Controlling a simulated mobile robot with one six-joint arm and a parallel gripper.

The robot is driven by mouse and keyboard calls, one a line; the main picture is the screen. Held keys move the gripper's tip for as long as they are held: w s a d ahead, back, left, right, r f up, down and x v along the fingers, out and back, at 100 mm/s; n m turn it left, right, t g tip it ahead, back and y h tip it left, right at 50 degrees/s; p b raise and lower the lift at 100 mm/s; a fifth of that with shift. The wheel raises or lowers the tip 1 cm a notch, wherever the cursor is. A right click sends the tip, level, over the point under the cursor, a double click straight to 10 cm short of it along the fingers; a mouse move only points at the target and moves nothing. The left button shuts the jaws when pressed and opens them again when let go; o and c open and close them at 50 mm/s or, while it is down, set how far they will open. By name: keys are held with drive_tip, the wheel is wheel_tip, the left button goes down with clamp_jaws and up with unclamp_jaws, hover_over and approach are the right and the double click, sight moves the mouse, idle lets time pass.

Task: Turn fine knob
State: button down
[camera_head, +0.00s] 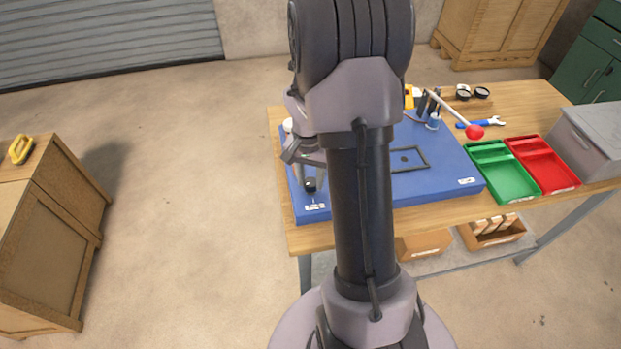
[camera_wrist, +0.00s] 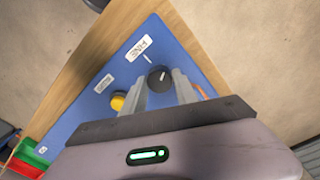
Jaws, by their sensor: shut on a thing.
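The fine knob (camera_wrist: 159,78) is a black round knob with a white pointer line, on the blue panel beside a white label in the wrist view. The label (camera_wrist: 138,48) appears to read FINE. In the head view the knob (camera_head: 309,186) is a small dark shape near the panel's front left corner. My gripper (camera_wrist: 164,82) is shut on the knob, with one grey finger on each side of it. In the head view my gripper (camera_head: 309,178) reaches down to it, and my arm hides part of the panel.
A yellow knob (camera_wrist: 118,101) with its own label is close to the left finger in the wrist view. The blue panel (camera_head: 450,165) lies on a wooden table (camera_head: 540,100). Green (camera_head: 512,185) and red (camera_head: 550,170) trays and a red-ended lever (camera_head: 475,132) are to the right.

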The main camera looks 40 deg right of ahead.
sight(308, 181)
idle(0.4)
drive_tip(key=c, duration=0.9)
unclamp_jaws()
drive_tip(key=shift+c, duration=0.2)
wheel_tip(308, 181, up, 17)
drive_tip(key=p, duration=0.6)
drive_tip(key=shift+w+a+r+p, duration=0.15)
drive_tip(key=shift+w+r+p, duration=0.05)
drive_tip(key=shift+w+p, duration=0.1)
